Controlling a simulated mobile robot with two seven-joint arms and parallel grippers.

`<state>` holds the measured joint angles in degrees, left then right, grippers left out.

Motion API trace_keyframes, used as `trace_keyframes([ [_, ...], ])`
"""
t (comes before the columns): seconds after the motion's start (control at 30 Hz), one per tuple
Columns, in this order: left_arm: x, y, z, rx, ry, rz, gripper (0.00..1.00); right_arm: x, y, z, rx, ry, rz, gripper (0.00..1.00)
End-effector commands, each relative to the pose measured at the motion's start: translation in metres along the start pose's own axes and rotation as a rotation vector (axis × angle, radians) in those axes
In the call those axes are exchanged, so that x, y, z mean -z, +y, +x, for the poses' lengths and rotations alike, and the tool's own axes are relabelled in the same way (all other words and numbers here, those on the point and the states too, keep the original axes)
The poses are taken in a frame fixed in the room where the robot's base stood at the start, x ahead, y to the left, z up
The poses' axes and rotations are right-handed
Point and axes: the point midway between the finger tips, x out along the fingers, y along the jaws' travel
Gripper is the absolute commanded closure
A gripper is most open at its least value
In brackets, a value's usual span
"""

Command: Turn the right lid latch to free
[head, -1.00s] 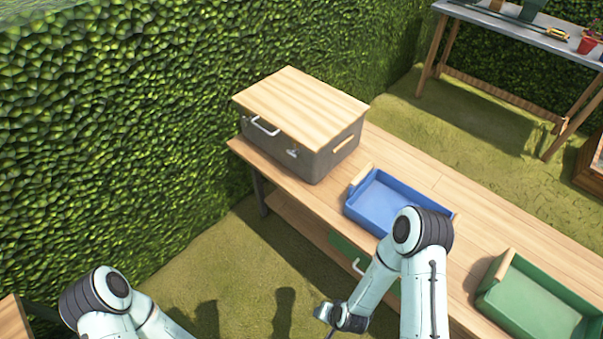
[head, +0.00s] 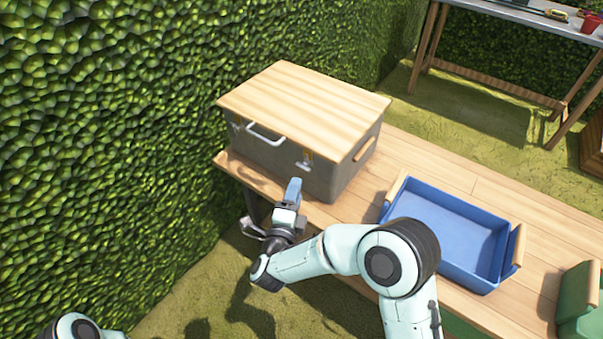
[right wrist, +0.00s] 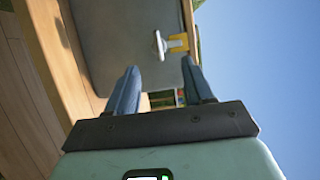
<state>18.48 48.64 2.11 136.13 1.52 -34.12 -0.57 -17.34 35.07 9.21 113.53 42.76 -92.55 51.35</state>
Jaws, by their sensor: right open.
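The grey box (head: 268,160) with a wooden lid (head: 305,108) stands at the far left end of the wooden table, lid closed. The right lid latch (head: 305,164) is a small pale piece at the right of the box front, below the lid edge. In the right wrist view the latch (right wrist: 160,45) shows beside a yellow plate on the box wall. My right gripper (head: 293,190) is in front of the box, short of the latch. Its blue fingers (right wrist: 158,80) are open with nothing between them. My left gripper is out of view; only part of my left arm shows.
A white handle (head: 265,135) sticks out from the box front, left of the latch. A blue tray (head: 450,235) with wooden grips stands right of the box, and a green tray (head: 580,305) further right. A hedge wall (head: 100,150) rises on the left.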

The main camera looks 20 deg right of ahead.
Motion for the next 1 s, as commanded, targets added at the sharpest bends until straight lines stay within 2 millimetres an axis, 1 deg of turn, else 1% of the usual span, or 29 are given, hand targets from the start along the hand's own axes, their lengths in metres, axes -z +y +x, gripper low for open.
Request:
trace_keyframes([
  [0.03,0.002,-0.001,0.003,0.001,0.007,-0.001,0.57,0.001,0.001,0.012,0.001,0.005,0.002,0.48],
  [0.1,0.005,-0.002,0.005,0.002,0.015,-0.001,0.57,0.001,0.001,0.027,0.001,0.003,0.001,0.48],
  [0.2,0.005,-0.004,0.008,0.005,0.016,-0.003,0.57,0.000,0.002,0.046,0.000,0.003,0.000,0.48],
  [0.33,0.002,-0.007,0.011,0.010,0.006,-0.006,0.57,0.000,0.002,0.064,-0.001,0.001,-0.002,0.48],
  [0.5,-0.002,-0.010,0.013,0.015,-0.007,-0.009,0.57,-0.001,0.002,0.076,-0.002,-0.001,-0.002,0.48],
  [0.8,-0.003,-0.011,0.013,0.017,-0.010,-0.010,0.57,-0.001,0.001,0.079,-0.002,-0.002,-0.003,0.48],
  [0.83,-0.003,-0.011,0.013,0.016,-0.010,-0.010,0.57,-0.001,0.001,0.079,-0.002,-0.002,-0.003,0.55],
  [0.87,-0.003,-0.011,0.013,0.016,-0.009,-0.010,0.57,-0.001,0.001,0.079,-0.002,-0.002,-0.003,0.64],
  [0.9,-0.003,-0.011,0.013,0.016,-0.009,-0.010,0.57,-0.001,0.001,0.079,-0.002,-0.002,-0.003,0.78],
  [0.97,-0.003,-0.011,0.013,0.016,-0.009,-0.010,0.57,-0.001,0.001,0.078,-0.002,-0.002,-0.003,0.97],
  [1.0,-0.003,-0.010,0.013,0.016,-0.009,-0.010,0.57,-0.001,0.001,0.078,-0.002,-0.002,-0.003,1.00],
])
